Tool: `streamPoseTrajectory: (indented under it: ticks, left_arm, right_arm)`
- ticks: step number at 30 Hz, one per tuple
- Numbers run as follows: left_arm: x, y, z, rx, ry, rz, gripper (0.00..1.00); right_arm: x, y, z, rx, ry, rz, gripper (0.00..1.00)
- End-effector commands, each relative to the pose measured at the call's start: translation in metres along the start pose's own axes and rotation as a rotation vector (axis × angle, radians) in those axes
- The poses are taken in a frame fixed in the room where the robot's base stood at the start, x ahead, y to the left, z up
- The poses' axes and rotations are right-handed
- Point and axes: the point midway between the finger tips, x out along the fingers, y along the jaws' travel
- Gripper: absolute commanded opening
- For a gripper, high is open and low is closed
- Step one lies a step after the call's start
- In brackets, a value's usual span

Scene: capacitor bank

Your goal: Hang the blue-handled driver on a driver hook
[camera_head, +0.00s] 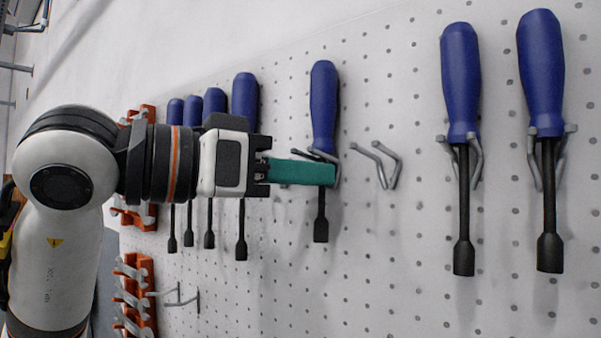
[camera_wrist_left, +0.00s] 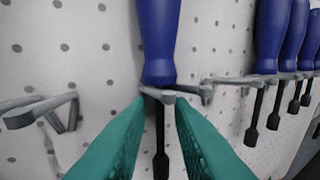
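A blue-handled driver (camera_head: 323,105) hangs upright at a hook on the pegboard, its dark shaft pointing down. It also shows in the left wrist view (camera_wrist_left: 157,40), the handle's lower end at the hook prongs. My left gripper (camera_head: 334,174) reaches in from the left, its teal fingers at the shaft just below the handle. In the left wrist view the fingers stand apart, one on each side of the shaft, with no clear grip on it. An empty driver hook (camera_head: 378,163) is just right of this driver. My right gripper is not in view.
Two blue drivers (camera_head: 461,85) (camera_head: 541,75) hang on hooks at the right. Several more (camera_head: 245,100) hang left of the gripper, partly behind my arm. Orange holders (camera_head: 134,285) and another empty hook (camera_head: 180,297) are at lower left. The lower pegboard (camera_head: 390,290) is clear.

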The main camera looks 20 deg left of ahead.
Motion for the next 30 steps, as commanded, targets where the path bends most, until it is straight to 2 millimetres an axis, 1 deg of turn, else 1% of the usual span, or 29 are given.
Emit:
streamPoseTrajectory:
  ticks: [1, 2, 10, 14, 17, 24, 27, 30]
  left_arm:
    - [0.0, 0.0, 0.0, 0.0, 0.0, 0.0, 0.29]
    - [0.0, 0.0, 0.0, 0.0, 0.0, 0.0, 0.32]
    - [-0.001, 0.0, -0.001, 0.0, 0.001, 0.0, 0.32]
    - [-0.011, 0.001, -0.002, 0.001, -0.002, 0.003, 0.32]
    - [-0.027, 0.0, -0.004, 0.001, -0.004, 0.003, 0.32]
    - [-0.08, 0.0, -0.004, 0.001, -0.005, 0.003, 0.32]
    - [-0.097, 0.0, -0.003, 0.001, -0.004, 0.002, 0.32]
    - [-0.11, 0.0, -0.002, 0.0, -0.003, 0.002, 0.32]
  right_arm:
    - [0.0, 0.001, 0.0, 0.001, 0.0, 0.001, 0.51]
    - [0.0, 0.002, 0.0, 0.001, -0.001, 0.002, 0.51]
    - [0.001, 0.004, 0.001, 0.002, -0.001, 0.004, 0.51]
    - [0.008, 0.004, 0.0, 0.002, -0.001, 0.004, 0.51]
    - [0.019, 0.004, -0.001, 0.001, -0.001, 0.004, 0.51]
    - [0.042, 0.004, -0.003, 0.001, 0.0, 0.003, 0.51]
    - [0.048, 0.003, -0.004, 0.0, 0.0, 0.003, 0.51]
    - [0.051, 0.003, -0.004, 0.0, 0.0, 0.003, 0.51]
